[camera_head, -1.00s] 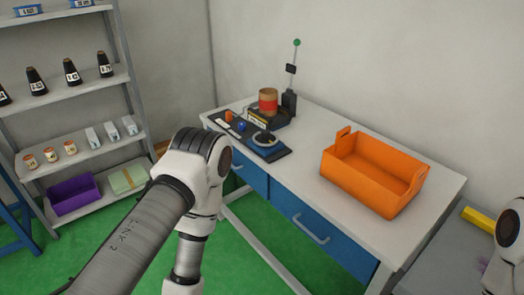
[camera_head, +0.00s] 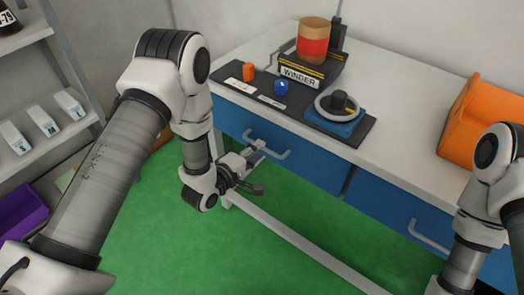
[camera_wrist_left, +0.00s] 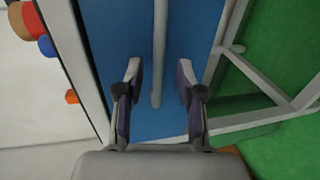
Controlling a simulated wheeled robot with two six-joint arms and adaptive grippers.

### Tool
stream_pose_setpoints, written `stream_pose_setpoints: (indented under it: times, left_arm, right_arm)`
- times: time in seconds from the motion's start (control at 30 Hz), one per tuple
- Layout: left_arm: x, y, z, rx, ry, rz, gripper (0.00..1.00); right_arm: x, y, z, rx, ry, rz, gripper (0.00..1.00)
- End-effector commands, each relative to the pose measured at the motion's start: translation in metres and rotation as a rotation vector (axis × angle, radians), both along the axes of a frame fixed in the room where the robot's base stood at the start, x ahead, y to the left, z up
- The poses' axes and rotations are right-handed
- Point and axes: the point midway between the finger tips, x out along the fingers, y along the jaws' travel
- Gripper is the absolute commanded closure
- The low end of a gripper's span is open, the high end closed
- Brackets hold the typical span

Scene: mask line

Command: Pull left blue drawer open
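The left blue drawer (camera_head: 308,158) is in the front of the white table, and its front looks flush with the table. My left gripper (camera_head: 260,168) is open in front of the handle's left part. In the left wrist view the handle (camera_wrist_left: 159,55) runs between the two open fingers (camera_wrist_left: 158,95), with a gap on each side. My right arm (camera_head: 485,190) enters at the right in the head view; its gripper is out of the frame.
A second blue drawer (camera_head: 400,215) with its own handle is to the right. On the white table (camera_head: 410,120) stand a winder (camera_head: 300,72), a dark tray (camera_head: 355,132) and an orange bin (camera_head: 470,125). A shelf is at the left. Green floor lies below.

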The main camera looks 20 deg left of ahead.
Motion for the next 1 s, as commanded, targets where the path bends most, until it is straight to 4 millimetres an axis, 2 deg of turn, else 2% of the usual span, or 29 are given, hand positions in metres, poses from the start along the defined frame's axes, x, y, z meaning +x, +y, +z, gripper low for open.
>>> stream_pose_setpoints:
  times: [0.1,0.2,0.43,0.47,0.53,0.57,1.0]
  left_arm:
    - [0.018,-0.007,-0.005,0.003,-0.001,-0.002,0.63]
    - [0.026,-0.01,-0.006,0.003,0.0,-0.001,0.63]
    - [0.028,-0.01,-0.007,0.002,0.002,0.001,0.63]
    - [0.028,-0.01,-0.007,0.003,0.002,0.002,0.7]
    - [0.028,-0.01,-0.007,0.003,0.002,0.002,0.95]
    - [0.028,-0.01,-0.007,0.003,0.002,0.001,1.0]
    - [0.027,-0.011,-0.007,0.003,0.004,-0.001,1.0]
  right_arm:
    - [0.0,0.0,-0.002,0.0,0.001,-0.001,1.0]
    - [-0.001,0.0,-0.002,0.0,0.001,-0.001,1.0]
    - [-0.001,0.0,-0.002,0.0,0.001,-0.001,1.0]
    - [-0.001,0.0,-0.002,0.0,0.001,-0.001,1.0]
    - [-0.001,0.0,-0.002,0.0,0.001,-0.001,1.0]
    - [-0.001,0.0,-0.002,0.0,0.001,-0.001,1.0]
    - [0.0,0.0,-0.001,0.0,0.001,0.0,1.0]
